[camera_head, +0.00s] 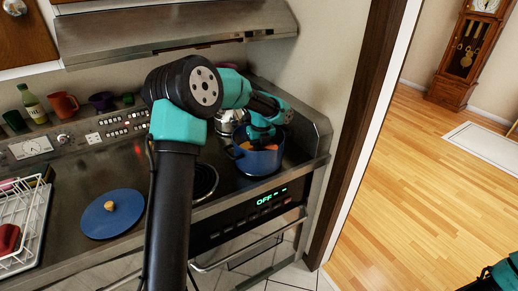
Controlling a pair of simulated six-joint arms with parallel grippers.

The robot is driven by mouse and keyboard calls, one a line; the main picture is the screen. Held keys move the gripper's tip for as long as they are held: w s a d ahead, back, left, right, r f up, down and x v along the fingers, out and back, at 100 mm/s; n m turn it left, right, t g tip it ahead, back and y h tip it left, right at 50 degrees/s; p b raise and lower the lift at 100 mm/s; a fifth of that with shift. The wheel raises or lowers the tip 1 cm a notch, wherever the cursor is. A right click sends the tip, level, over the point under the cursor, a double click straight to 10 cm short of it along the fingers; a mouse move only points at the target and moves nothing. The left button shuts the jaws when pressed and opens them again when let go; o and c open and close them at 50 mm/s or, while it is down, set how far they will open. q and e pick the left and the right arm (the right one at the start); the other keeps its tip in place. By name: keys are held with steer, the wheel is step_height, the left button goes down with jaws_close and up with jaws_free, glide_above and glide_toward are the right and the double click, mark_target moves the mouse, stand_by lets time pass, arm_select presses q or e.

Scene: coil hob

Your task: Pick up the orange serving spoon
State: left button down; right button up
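A blue pot (252,163) stands at the right end of the coil hob. Small orange patches (270,148) show inside it around my gripper; I cannot tell whether they are the orange serving spoon or the pot's contents. No full spoon shape is visible. My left arm reaches up from the bottom and bends right, with my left gripper (261,133) pointing down at the pot's opening. Its fingertips are partly hidden, so its opening and any hold cannot be made out. Only a teal and black part of my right arm shows at the bottom right corner.
A blue lid (113,214) with a wooden knob lies on the hob's left. A metal kettle (228,122) stands behind the pot. A white dish rack (22,225) is at far left. A steel hood (170,35) hangs above, and a side panel (318,128) borders the hob's right.

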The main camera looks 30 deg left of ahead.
stand_by(0.3)
arm_select(q)
step_height(320, 180, up, 18)
stand_by(0.5)
stand_by(0.6)
